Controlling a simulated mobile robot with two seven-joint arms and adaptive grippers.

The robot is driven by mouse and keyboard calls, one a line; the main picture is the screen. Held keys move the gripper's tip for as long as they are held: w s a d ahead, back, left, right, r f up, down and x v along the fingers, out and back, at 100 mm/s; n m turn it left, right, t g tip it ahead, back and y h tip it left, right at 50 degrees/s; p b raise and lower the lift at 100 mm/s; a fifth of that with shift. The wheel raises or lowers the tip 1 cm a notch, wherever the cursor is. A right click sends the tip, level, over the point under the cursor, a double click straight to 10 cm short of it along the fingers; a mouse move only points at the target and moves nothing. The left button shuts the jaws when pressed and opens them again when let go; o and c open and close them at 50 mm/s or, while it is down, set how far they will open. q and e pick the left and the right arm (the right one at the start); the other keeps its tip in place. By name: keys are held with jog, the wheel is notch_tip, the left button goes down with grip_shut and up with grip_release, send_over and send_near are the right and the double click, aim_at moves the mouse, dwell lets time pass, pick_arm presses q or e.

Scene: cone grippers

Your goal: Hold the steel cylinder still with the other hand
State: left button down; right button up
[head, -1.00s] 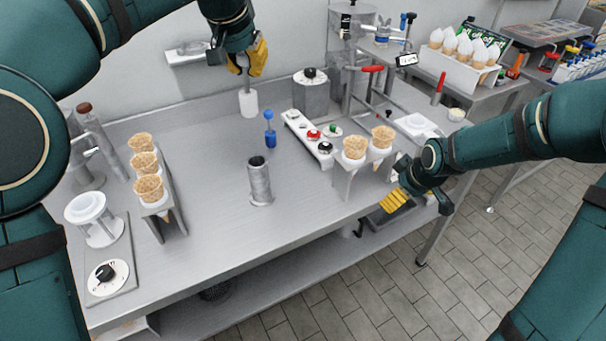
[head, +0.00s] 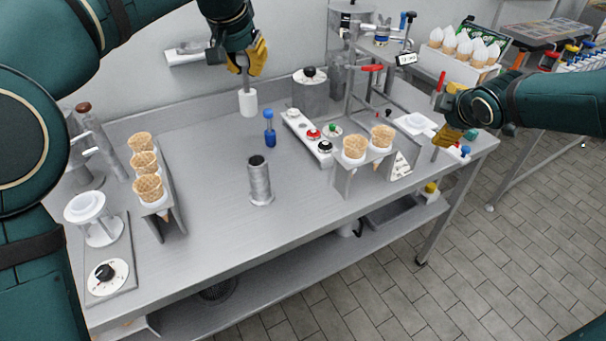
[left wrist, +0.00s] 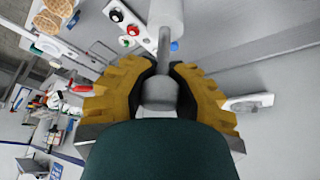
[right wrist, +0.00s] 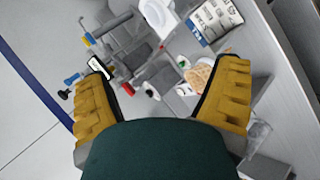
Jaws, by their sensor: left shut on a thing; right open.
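The steel cylinder (head: 260,184) stands upright on the table near its middle, with a dark top. No gripper touches it. My left gripper (head: 246,68) is at the back of the table, shut on a grey-handled tool with a white cylindrical end (head: 248,103). In the left wrist view the tool's grey handle (left wrist: 160,90) sits between the yellow fingers. My right gripper (head: 448,134) is above the table's right end, well right of the cylinder. In the right wrist view the right gripper (right wrist: 165,80) is open, with nothing between its fingers.
Cone holders with cones stand left (head: 146,187) and right (head: 354,149) of the cylinder. A small blue tool (head: 270,132) and a white panel with knobs (head: 299,125) are behind it. A dial scale (head: 103,274) is at the left front. The table (head: 215,240) is clear in front of the cylinder.

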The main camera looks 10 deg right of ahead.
jog(key=w+a+f+n+t+y, duration=0.1)
jog(key=w+a+y, duration=0.1)
jog(key=a, duration=0.5)
jog(key=w+a+f+n+t+y, duration=0.1)
jog(key=w+a+f+n+y, duration=0.15)
jog(key=a, duration=0.45)
jog(key=g+y, duration=0.1)
jog(key=y, duration=0.6)
send_near(267, 176)
jog(key=w+d+r, duration=0.6)
jog(key=d, duration=0.1)
jog(key=s+a+f+m+g+y, duration=0.3)
jog(key=a+f+m+g+y, duration=0.15)
jog(key=f, duration=0.25)
jog(key=shift+n+t, duration=0.25)
jog(key=shift+n, duration=0.25)
jog(key=x, duration=1.2)
jog(key=shift+w+f, duration=0.2)
jog(key=c, duration=1.4)
jog(key=o, duration=1.1)
